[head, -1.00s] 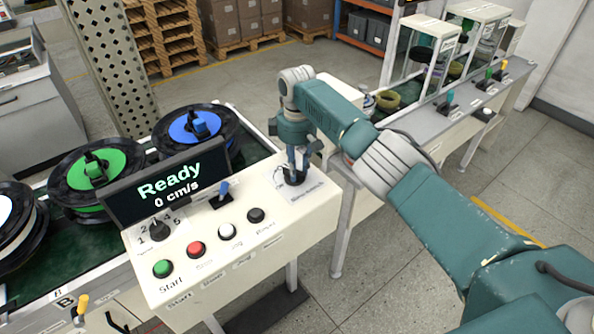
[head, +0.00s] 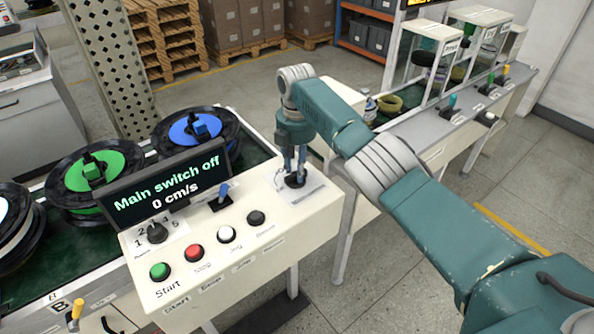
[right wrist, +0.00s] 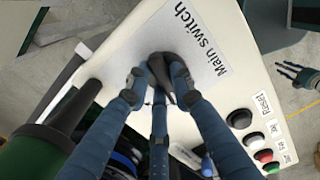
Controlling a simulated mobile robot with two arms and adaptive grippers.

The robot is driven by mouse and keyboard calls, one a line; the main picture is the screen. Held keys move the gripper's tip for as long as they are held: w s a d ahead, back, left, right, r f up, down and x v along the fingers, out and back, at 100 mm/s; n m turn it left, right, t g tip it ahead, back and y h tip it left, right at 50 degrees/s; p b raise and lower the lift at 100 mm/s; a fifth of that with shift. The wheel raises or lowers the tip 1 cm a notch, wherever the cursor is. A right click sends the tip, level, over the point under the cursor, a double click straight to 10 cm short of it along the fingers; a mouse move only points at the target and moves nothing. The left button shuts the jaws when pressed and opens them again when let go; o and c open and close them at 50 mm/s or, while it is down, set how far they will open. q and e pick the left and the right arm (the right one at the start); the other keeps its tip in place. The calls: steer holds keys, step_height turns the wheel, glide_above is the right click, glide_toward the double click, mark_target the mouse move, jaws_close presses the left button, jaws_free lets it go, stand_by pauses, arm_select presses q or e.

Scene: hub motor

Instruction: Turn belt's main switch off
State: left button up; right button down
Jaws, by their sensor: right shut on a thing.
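The control box (head: 318,215) carries the black main switch knob (head: 295,180) at its right end; the knob also shows in the right wrist view (right wrist: 163,72) beside the "Main switch" label (right wrist: 187,40). My right gripper (head: 297,172) reaches down from above and is shut on the knob, its fingers around it in the right wrist view (right wrist: 157,78). The display (head: 165,185) reads "Main switch off" and "0 cm/s". My left gripper (right wrist: 297,75) shows only at the right edge of the right wrist view, empty, fingers apart, over the floor.
Green (head: 161,270), red (head: 194,252), white and black buttons line the box's front. A speed knob (head: 157,232) and a small blue switch (head: 222,196) sit behind them. Spools (head: 95,172) rest on the belt behind. A grey workbench (head: 440,125) stands at the right.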

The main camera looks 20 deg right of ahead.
steer(key=shift+w+r+n, duration=0.2)
steer(key=shift+n, duration=0.9)
steer(key=c, duration=1.5)
jaws_free()
steer(key=shift+s, duration=0.1)
steer(key=shift+f, duration=0.1)
step_height(320, 180, up, 12)
steer(key=shift+r, duration=0.1)
